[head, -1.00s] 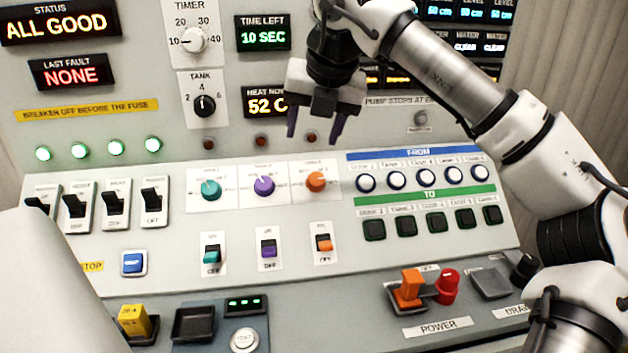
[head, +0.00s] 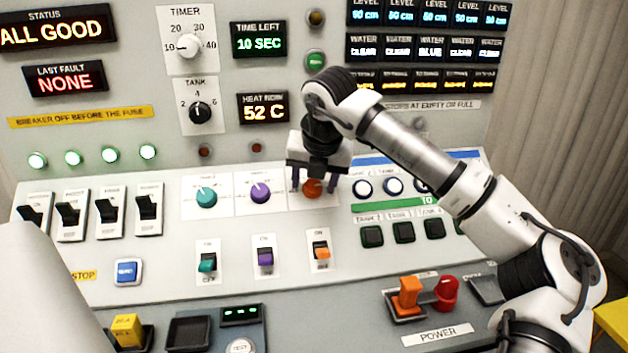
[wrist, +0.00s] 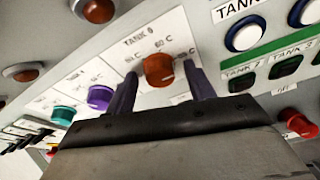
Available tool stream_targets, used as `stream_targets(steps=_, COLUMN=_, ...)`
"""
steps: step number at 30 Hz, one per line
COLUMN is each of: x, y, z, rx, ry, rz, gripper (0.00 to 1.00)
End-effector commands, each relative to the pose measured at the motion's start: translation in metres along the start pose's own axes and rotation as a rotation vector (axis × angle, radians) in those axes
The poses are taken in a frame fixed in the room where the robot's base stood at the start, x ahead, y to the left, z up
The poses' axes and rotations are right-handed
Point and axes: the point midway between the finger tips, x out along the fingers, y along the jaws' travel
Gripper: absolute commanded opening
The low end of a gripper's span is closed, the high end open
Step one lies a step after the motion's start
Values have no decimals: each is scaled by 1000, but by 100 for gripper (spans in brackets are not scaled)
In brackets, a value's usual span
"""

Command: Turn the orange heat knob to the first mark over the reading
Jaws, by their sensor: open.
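The orange heat knob (head: 312,188) is on the sloped panel, right of the purple and teal knobs. In the wrist view the orange knob (wrist: 158,70) sits on a white plate (wrist: 185,42) marked "TANK", with temperature marks around it; one looks like 60 C, the others are partly hidden. My gripper (head: 314,184) is open, with one purple finger on each side of the knob. In the wrist view my gripper (wrist: 160,82) shows a finger left and right of it, apart from it. The heat display (head: 263,107) reads 52 C.
The purple knob (head: 260,191) and teal knob (head: 207,197) stand to the left. The round FROM buttons (head: 362,188) and square TO buttons (head: 372,235) are close on the right. An orange switch (head: 321,249) sits below the knob.

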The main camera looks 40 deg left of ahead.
Motion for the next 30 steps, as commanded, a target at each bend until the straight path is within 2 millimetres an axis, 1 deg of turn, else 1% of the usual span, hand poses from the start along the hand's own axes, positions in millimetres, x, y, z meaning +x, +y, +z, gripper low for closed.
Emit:
stream_targets(steps=9, x=3, y=0, z=0, rx=-1, ry=0, rz=0, gripper=54)
stream_targets(steps=19, x=2, y=0, z=0, rx=-1, ry=0, rz=0, gripper=11)
stream_targets(steps=20, x=2, y=0, z=0, rx=-1, ry=0, rz=0, gripper=9)
stream_targets(steps=26, x=2, y=0, z=0, rx=-14, ry=0, rz=-4, gripper=9)
stream_targets(steps=30, x=2, y=0, z=0, rx=-57, ry=-2, rz=-18, gripper=9)
